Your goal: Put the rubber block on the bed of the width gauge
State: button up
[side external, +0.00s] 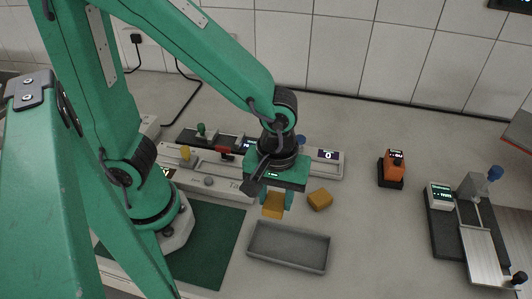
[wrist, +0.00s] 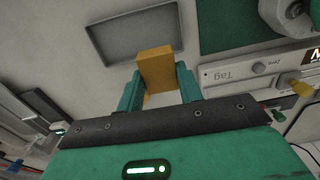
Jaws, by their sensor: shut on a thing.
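An orange-yellow block (side external: 272,205), which I take to be the rubber block, is between the fingers of my gripper (side external: 274,196). It also shows in the wrist view (wrist: 155,66), where my gripper (wrist: 158,84) is shut on it. The block hangs above the bench, just behind the grey tray. A second orange-yellow block (side external: 319,199) lies on the bench to the right of my gripper. At the far right stands a device with a small display, a blue knob and a metal bed (side external: 480,250). I cannot tell for certain whether it is the width gauge.
A shallow grey tray (side external: 289,247) looks empty. A long pale instrument (side external: 327,168) with a display reading 0 runs behind my gripper. A small orange device (side external: 391,168) stands at the back right. A green mat (side external: 215,240) lies left. Bench is clear between tray and right-hand device.

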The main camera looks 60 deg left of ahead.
jog(key=shift+w+a+r, duration=0.1)
jog(key=shift+w+r, duration=0.05)
jog(key=shift+w, duration=0.25)
jog(key=w+a+r+m, duration=0.4)
jog(key=w+a, duration=0.4)
jog(key=w+a+r+m, duration=0.4)
jog(key=w+a, duration=0.3)
jog(key=w, duration=0.2)
jog(key=shift+w+a+m, duration=0.2)
jog(key=shift+a+m, duration=0.1)
jog(key=shift+a, duration=0.05)
jog(key=shift+d, duration=0.1)
